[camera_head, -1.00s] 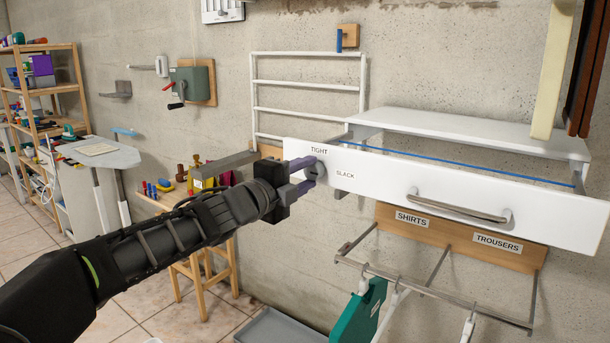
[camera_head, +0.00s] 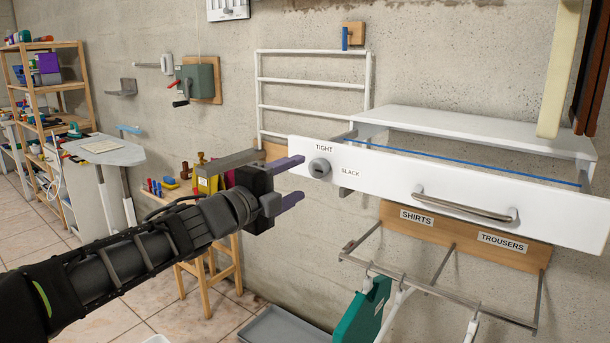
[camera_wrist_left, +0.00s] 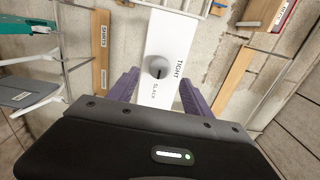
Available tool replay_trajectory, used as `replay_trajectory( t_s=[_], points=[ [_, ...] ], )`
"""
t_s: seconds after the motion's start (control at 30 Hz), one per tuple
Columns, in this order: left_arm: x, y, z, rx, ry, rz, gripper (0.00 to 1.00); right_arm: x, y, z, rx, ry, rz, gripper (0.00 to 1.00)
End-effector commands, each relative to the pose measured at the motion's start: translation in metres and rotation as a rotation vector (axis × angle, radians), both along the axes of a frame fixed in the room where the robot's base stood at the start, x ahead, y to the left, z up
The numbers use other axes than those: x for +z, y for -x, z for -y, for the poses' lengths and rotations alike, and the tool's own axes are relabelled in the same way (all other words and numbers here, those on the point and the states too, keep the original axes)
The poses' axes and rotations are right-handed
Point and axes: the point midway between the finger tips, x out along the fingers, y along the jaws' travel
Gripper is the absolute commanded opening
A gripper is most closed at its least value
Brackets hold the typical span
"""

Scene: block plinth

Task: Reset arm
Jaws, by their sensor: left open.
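My left gripper (camera_head: 290,182) is open and empty, in front of the left end of a white drawer front. Its two purple fingers point at the wall side, apart from the grey round knob (camera_head: 319,167). The knob sits on the white drawer front (camera_head: 385,187) between the labels TIGHT (camera_head: 325,149) and SLACK (camera_head: 350,172). In the left wrist view the knob (camera_wrist_left: 157,67) shows ahead, between the two open fingers (camera_wrist_left: 158,92) and beyond their tips. My right gripper is in no view.
A bar handle (camera_head: 465,207) sticks out of the drawer front. Below it hang rails with a teal garment shape (camera_head: 362,318). A blue line (camera_head: 460,165) runs behind the front. A wooden stool (camera_head: 205,275) with tools stands behind my arm. A grey tray (camera_head: 280,327) lies on the floor.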

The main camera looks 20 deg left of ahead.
Motion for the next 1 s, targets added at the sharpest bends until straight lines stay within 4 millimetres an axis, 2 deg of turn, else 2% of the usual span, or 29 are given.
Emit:
replay_trajectory(
  t_s=[0.1,0.2,0.67,0.77,0.83,0.9,0.97,1.0],
  points=[
    [0.001,0.014,-0.006,0.000,0.000,0.001,0.58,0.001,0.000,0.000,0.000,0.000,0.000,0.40],
    [0.000,0.020,-0.008,0.000,0.000,0.000,0.58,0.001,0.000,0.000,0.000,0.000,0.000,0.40],
    [0.000,0.020,-0.008,-0.001,0.006,-0.002,0.58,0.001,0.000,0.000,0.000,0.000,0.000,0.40],
    [0.001,0.019,-0.009,0.003,0.063,-0.021,0.58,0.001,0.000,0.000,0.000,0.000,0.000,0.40],
    [-0.002,0.019,-0.010,0.013,0.174,-0.056,0.58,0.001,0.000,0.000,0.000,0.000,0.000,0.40],
    [-0.017,0.017,-0.007,0.025,0.324,-0.122,0.58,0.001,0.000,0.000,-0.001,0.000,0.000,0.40],
    [-0.051,0.010,0.000,0.041,0.480,-0.223,0.58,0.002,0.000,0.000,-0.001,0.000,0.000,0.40],
    [-0.076,0.005,0.005,0.056,0.577,-0.296,0.58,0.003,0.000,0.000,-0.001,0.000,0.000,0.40]
  ],
)
